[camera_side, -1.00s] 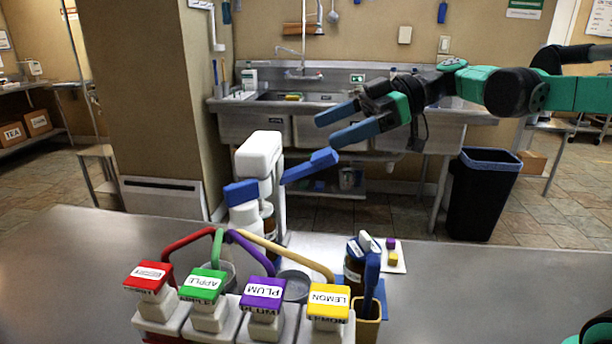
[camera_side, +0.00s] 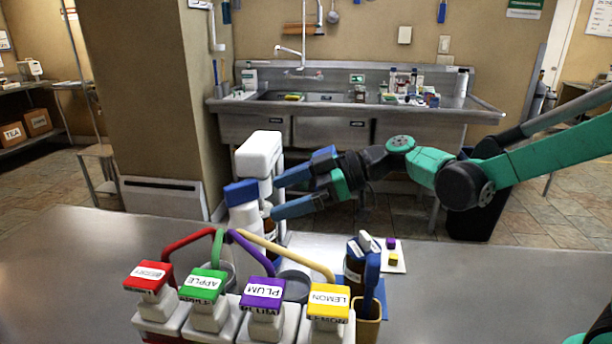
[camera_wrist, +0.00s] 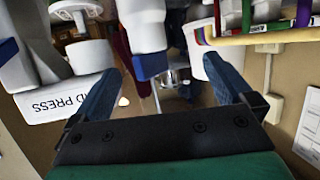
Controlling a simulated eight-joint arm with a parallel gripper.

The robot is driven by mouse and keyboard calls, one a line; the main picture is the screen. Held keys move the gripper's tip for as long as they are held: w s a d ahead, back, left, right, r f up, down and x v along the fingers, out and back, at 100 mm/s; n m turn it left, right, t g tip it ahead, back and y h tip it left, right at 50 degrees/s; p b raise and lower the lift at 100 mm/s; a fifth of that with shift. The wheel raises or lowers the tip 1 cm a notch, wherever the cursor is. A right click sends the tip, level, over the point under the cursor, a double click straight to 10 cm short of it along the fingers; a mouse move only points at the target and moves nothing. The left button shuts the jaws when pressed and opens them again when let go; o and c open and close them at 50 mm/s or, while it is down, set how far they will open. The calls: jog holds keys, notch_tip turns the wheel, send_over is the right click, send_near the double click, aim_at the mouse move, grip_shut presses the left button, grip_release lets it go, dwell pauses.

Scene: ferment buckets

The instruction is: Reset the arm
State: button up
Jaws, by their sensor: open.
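Red, green, purple and yellow labelled dispensers, including the plum one (camera_side: 263,292), line the counter (camera_side: 480,285) front. A brown bottle (camera_side: 354,263) stands right of them, near a white card (camera_side: 397,262) with small blocks. A sink (camera_side: 335,130) is behind. The counter's right is mostly clear.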

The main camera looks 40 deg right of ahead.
jog(key=shift+f, duration=0.95)
dwell(0.6)
